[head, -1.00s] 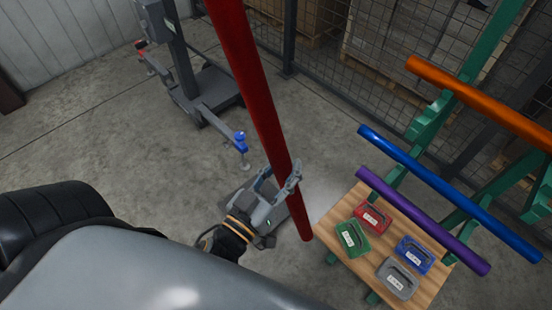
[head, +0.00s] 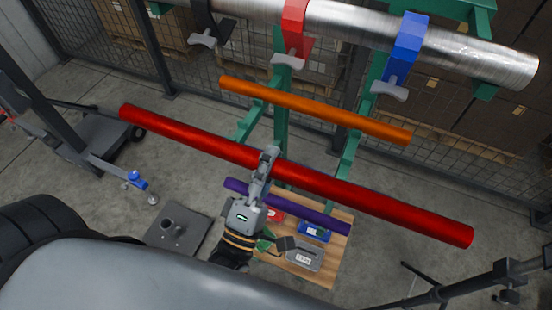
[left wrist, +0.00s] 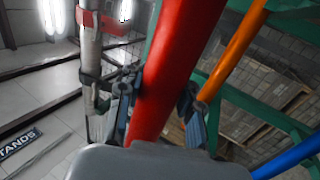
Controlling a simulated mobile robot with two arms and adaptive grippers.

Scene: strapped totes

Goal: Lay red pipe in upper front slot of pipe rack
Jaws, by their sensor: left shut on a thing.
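My left gripper (head: 262,166) is shut around the red pipe (head: 370,197) near its middle. The long pipe slants down to the right in the head view, in front of the green pipe rack (head: 345,165). It is also between the fingers in the left wrist view (left wrist: 178,55). An orange pipe (head: 320,108) lies higher on the rack and a purple pipe (head: 300,210) lower. A blue pipe (left wrist: 290,157) shows in the left wrist view; in the head view the red pipe seems to hide it. Contact between red pipe and rack cannot be told. My right gripper is not in view.
A large silver pipe (head: 350,24) with black, red and blue clamps spans the top. A wheeled stand (head: 97,135) is at left. Mesh fencing stands behind.

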